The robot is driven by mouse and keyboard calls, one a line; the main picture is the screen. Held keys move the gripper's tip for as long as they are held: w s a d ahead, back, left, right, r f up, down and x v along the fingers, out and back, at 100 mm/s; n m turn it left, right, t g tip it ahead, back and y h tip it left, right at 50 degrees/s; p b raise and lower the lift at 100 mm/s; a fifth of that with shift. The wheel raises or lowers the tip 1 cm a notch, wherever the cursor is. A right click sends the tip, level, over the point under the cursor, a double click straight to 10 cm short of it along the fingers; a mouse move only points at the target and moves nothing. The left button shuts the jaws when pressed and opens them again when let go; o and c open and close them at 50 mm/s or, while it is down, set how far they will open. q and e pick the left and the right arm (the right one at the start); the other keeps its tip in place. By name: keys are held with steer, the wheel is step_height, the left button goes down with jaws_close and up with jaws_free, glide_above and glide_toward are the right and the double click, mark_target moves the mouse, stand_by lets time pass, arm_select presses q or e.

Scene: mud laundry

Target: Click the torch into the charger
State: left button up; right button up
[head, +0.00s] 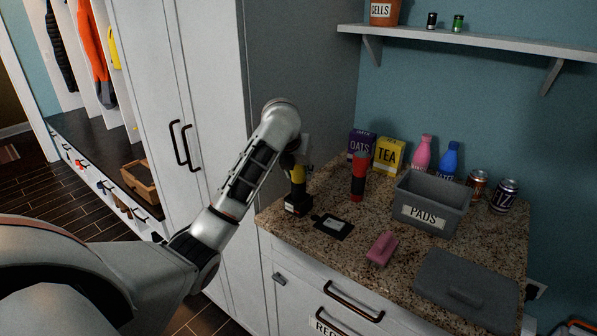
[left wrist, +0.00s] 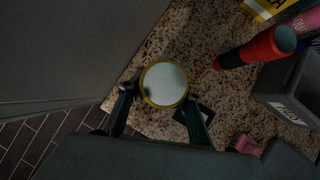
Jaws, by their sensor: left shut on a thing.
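A yellow and black torch (head: 298,176) stands roughly upright at the counter's left end in the head view. In the left wrist view its round pale lens with a yellow rim (left wrist: 165,84) faces the camera. My left gripper (head: 291,160) is shut on it from above, a finger on each side. A blocky black part (head: 297,206) is at the torch's lower end; I cannot tell whether it is the torch's foot or a separate base. A flat black plate with a pale square (head: 333,226) lies just right of it, and could be the charger. My right gripper is out of view.
A red and black torch (head: 358,178) stands behind the plate. The grey PADS bin (head: 432,190), a pink block (head: 382,248) and a grey lid (head: 466,288) are to the right. Boxes, bottles and cans line the back. A tall cabinet (head: 205,110) borders the left.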

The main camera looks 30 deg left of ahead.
arm_select(q)
steer(key=shift+f, duration=0.2)
steer(key=o, duration=1.3)
steer(key=shift+v, duration=6.05)
steer(key=shift+w, duration=0.1)
